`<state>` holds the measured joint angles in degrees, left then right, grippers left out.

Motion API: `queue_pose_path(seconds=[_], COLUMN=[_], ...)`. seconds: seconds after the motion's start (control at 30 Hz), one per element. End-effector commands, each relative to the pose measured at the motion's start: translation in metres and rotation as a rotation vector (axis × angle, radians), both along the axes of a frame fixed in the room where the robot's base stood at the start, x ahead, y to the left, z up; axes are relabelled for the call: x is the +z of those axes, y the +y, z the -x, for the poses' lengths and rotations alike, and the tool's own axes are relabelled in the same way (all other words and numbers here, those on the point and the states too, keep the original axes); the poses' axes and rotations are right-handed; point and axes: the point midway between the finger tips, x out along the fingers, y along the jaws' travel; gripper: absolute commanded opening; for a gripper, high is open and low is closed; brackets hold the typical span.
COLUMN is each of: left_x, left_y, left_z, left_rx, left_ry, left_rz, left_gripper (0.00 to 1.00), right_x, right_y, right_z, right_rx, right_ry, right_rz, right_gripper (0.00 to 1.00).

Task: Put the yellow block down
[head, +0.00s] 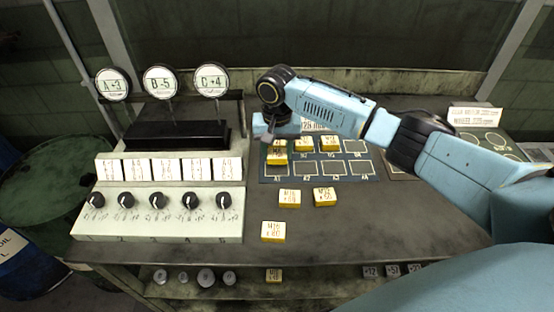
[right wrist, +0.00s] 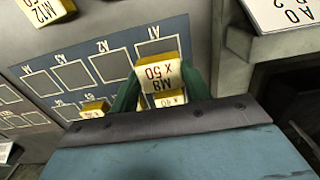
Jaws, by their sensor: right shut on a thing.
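The yellow block (right wrist: 158,76), with a white face marked M8 x 50, sits between the green fingers of my right gripper (right wrist: 160,88), which is shut on it. In the head view the held block (head: 277,158) shows below the dark wrist, over the first column of the blue mat (head: 315,178). It partly covers the cell by the A1 label in the wrist view; its height above the mat is hard to tell. Another yellow block (right wrist: 170,98) shows just behind it, partly hidden. My left gripper is not in view.
Yellow blocks (head: 304,144) and (head: 330,143) stand on the mat's back row. Front-row cells to the right look empty. Loose blocks (head: 289,198), (head: 325,196) and (head: 273,231) lie on the table before the mat. A knob panel (head: 160,228) stands at left.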

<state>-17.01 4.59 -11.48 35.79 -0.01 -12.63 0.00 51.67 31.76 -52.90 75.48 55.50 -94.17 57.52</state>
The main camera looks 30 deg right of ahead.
Motion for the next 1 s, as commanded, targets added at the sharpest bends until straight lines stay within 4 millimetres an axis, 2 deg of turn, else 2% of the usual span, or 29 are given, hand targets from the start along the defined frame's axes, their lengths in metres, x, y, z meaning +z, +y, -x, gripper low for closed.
queue_pose_path(seconds=[0.03,0.1,0.2,0.6,0.63,0.7,0.8,1.0], left_x=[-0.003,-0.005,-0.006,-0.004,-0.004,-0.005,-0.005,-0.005], left_y=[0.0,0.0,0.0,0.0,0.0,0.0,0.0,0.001], left_z=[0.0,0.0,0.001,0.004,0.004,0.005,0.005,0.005], left_rx=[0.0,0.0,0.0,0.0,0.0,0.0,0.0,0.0], left_ry=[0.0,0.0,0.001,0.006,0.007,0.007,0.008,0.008], left_rz=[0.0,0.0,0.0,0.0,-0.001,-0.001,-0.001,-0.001], left_gripper=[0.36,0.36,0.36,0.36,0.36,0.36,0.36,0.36], right_x=[-0.012,-0.023,-0.031,-0.035,-0.036,-0.035,-0.035,-0.035], right_y=[0.0,0.0,0.0,0.0,0.0,0.0,0.0,0.0], right_z=[0.001,0.001,0.001,0.001,0.0,0.0,0.0,0.0], right_rx=[0.001,0.001,0.002,0.001,0.001,0.001,0.001,0.001], right_ry=[0.004,0.003,0.002,0.001,0.001,0.0,0.0,0.0], right_rz=[0.001,0.001,0.001,0.0,0.0,0.0,0.001,0.001], right_gripper=[0.2,0.2,0.2,0.2,0.48,0.57,0.68,0.68])
